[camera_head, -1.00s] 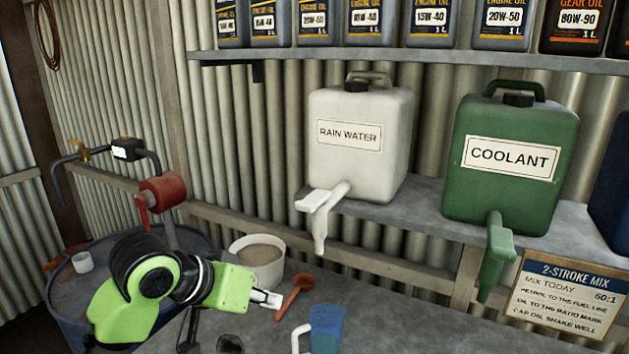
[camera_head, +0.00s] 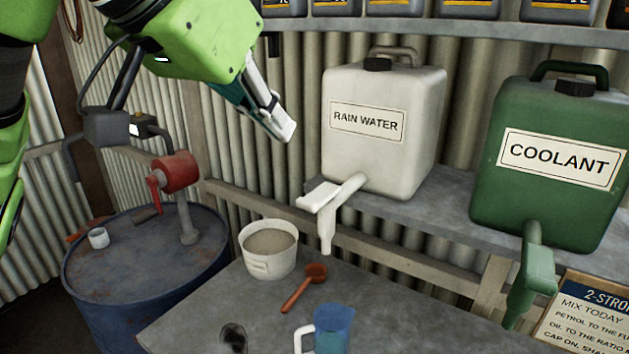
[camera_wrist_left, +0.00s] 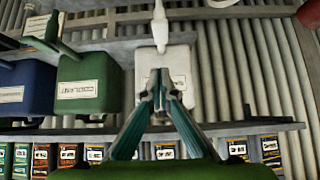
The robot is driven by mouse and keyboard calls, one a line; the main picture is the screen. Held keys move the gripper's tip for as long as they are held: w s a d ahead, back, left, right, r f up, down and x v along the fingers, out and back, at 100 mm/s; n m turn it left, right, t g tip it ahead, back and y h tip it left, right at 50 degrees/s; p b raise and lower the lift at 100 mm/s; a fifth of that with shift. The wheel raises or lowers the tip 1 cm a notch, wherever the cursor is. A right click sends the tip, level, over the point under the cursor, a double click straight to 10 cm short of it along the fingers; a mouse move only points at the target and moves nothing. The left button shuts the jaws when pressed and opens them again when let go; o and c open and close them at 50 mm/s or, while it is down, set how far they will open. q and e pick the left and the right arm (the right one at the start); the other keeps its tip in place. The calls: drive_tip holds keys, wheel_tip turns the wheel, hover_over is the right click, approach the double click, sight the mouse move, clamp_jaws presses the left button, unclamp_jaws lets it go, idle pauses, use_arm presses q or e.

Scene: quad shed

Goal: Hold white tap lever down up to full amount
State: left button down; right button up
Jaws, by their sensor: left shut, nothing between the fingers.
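The white tap lever (camera_head: 318,195) sticks out to the left from the top of the white tap at the foot of the rain water container (camera_head: 384,160). The spout points down over the bench. My left gripper (camera_head: 287,132) is shut and empty, above and left of the lever and apart from it. In the left wrist view, which appears upside down, the shut fingertips (camera_wrist_left: 159,78) overlap the white container, with the white tap (camera_wrist_left: 159,28) beyond them. A blue jug (camera_head: 331,328) with a white handle stands on the bench below. My right gripper is not in view.
A green coolant container (camera_head: 550,170) with its own green tap stands to the right. A white bucket (camera_head: 268,262) and an orange scoop (camera_head: 304,287) sit on the bench. A blue drum (camera_head: 150,290) with a red pump stands at left.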

use_arm(q)
drive_tip(key=p, duration=0.4)
hover_over(321, 195)
drive_tip(key=s+a, duration=0.2)
drive_tip(key=s, duration=0.1)
wheel_tip(321, 195, down, 6)
drive_tip(key=shift+w+f, duration=0.15)
drive_tip(key=shift+f, duration=0.05)
drive_tip(key=f, duration=0.3)
drive_tip(key=shift+w+d+f+p, duration=0.15)
drive_tip(key=shift+w+f+p, duration=0.05)
drive_tip(key=shift+f+p, duration=0.15)
drive_tip(key=shift+f, duration=0.45)
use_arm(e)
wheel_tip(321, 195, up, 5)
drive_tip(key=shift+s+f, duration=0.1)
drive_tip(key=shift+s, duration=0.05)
